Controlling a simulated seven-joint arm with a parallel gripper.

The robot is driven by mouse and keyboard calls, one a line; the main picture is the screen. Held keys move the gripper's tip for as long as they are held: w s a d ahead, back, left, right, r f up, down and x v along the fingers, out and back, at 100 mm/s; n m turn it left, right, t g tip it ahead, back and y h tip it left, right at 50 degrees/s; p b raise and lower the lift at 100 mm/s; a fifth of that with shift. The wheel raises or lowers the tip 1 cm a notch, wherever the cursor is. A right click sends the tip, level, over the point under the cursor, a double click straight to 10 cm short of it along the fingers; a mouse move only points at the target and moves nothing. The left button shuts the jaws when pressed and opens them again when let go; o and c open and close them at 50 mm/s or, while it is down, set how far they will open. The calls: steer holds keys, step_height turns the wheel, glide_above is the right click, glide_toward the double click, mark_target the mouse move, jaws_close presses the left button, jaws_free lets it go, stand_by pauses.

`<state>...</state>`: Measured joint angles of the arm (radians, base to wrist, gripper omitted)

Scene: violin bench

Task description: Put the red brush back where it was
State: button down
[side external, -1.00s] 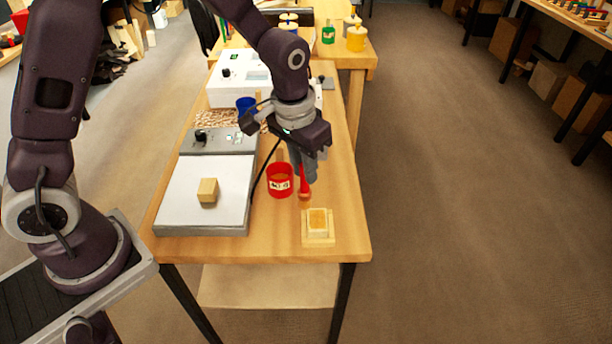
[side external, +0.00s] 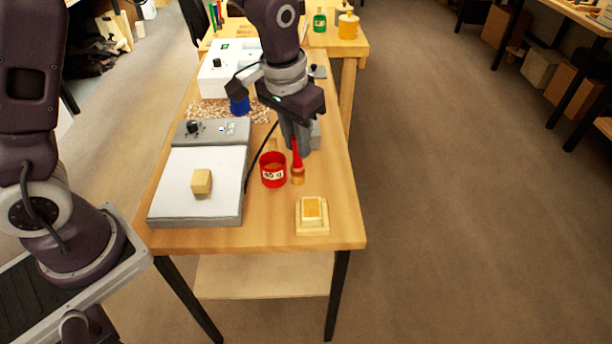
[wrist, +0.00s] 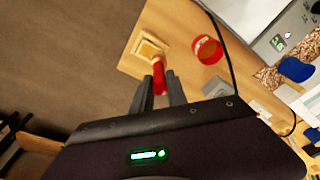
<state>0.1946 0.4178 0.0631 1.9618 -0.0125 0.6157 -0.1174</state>
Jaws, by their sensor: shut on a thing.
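The red brush (side external: 297,165) has a red handle and a pale wooden lower end. My gripper (side external: 297,146) is shut on its handle and holds it roughly upright, bristle end down. In the wrist view the brush (wrist: 159,76) sits between the two fingers of my gripper (wrist: 160,90). The brush is just right of a red pot (side external: 273,170) with a white label. Whether its lower end touches the table cannot be told. A pale wooden block holder (side external: 312,228) with a yellowish top stands in front of it, near the bench's front edge.
A blue pot (side external: 240,106), wood chips (side external: 262,112) and a white device (side external: 222,82) are behind. A black cable runs beside the red pot.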

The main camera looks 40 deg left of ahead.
steer(key=w+a+f+m, duration=0.1)
steer(key=w+a+m, duration=0.15)
steer(key=w, duration=0.35)
steer(key=w+a+f+m, duration=0.2)
steer(key=w+a, duration=0.2)
steer(key=w, duration=0.3)
step_height(320, 180, down, 10)
steer(key=shift+r+h, duration=0.25)
steer(key=shift+h, duration=0.15)
steer(key=shift+d, duration=0.1)
steer(key=c, duration=1.3)
jaws_free()
steer(key=shift+f, duration=0.15)
